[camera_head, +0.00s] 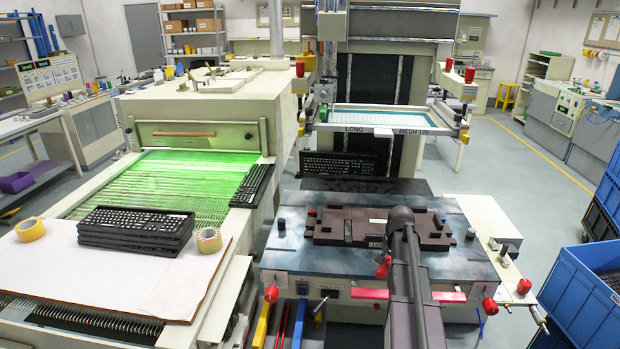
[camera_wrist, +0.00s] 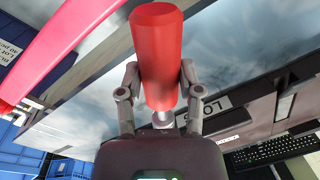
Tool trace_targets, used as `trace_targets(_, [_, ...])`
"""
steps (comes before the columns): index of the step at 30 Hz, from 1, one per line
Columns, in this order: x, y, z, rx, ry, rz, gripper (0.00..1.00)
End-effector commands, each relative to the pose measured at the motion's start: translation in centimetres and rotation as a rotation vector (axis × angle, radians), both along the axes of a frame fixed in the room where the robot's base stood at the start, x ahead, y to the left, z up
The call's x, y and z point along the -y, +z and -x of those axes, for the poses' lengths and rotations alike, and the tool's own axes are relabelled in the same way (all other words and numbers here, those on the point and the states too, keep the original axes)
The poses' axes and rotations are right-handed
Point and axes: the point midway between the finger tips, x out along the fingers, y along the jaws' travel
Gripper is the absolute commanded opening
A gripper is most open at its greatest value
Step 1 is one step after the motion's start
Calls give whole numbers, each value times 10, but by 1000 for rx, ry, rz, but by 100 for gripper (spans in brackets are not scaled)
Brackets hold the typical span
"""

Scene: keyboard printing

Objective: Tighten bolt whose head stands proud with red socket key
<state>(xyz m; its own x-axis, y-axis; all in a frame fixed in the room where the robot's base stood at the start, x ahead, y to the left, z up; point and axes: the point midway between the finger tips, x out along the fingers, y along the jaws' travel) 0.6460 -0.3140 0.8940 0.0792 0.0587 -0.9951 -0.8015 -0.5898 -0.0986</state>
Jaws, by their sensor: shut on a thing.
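My gripper (camera_wrist: 160,85) is shut around the red handle of the socket key (camera_wrist: 158,55), one finger on each side, in the wrist view. A short metal part shows below the handle, near the palm. In the head view the red key (camera_head: 383,268) shows just left of my dark arm, over the front edge of the machine bed. The dark brown fixture plate (camera_head: 345,226) lies on the bed beyond it, partly hidden by my arm. Small upright posts show at its edges. I cannot tell which bolt head stands proud.
A red bar (camera_head: 370,293) is on the bed's front and red knobs (camera_head: 271,293) stand at its corners. A framed mesh screen (camera_head: 385,118) is behind. Stacked keyboards (camera_head: 135,230) lie on the left table. Blue crates (camera_head: 585,290) stand at right.

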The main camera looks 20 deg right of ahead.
Motion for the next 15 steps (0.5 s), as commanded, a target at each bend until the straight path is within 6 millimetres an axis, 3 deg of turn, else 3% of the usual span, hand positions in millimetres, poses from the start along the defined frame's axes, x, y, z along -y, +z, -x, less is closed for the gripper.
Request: trace_targets(15, [-15,8,-7,0,21,0,0])
